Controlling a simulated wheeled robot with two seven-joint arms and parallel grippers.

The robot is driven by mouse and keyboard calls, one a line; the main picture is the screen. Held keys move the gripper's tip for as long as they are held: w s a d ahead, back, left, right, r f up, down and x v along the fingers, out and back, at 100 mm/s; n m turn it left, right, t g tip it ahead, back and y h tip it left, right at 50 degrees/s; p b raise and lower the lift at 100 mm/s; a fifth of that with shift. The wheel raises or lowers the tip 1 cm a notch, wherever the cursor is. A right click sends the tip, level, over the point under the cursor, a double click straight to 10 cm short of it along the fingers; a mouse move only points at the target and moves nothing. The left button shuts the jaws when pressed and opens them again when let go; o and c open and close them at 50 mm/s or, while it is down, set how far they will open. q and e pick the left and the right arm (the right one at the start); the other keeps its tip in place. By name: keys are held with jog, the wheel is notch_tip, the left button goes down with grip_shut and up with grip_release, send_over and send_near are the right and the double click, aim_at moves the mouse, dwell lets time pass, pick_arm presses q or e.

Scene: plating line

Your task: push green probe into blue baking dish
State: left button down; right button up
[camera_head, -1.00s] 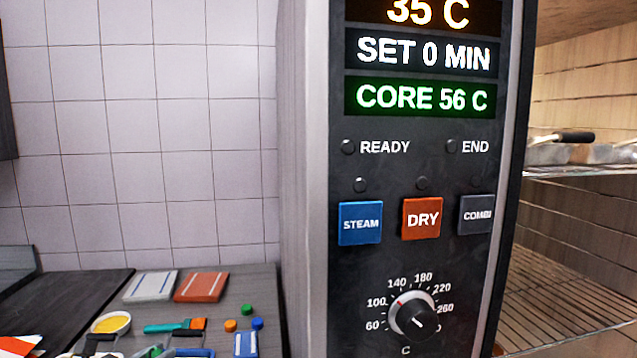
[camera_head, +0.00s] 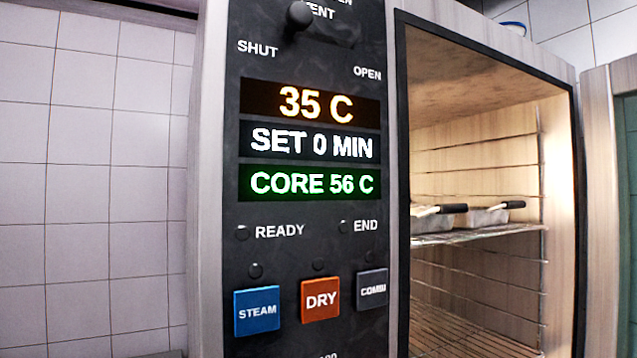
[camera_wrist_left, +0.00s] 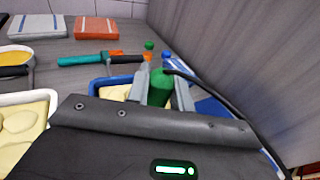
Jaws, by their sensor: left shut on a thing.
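In the left wrist view my left gripper (camera_wrist_left: 162,94) is shut on the green probe (camera_wrist_left: 160,86), whose thick green handle shows between the two grey fingers. A black cable runs from near its top towards the lower right. The probe's tip is hidden behind the gripper body. The blue baking dish (camera_wrist_left: 93,86), with pale food inside, lies just beyond and beside the fingers, partly covered by them. I cannot tell whether the probe touches the food. No gripper, probe or baking dish shows in the head view, and my right gripper is in neither view.
The oven panel (camera_head: 318,213) reads core 56 C. Its open chamber (camera_head: 480,260) holds pans (camera_head: 487,216) on a rack. In the wrist view, a white dish (camera_wrist_left: 47,96) of pale food stands left, with a teal-handled tool (camera_wrist_left: 85,60) and boards (camera_wrist_left: 96,27) behind. A grey wall rises at right.

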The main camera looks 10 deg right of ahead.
pick_arm(q)
jog(key=shift+r, duration=0.1)
jog(key=shift+r+p, duration=2.3)
jog(key=shift+r, duration=1.1)
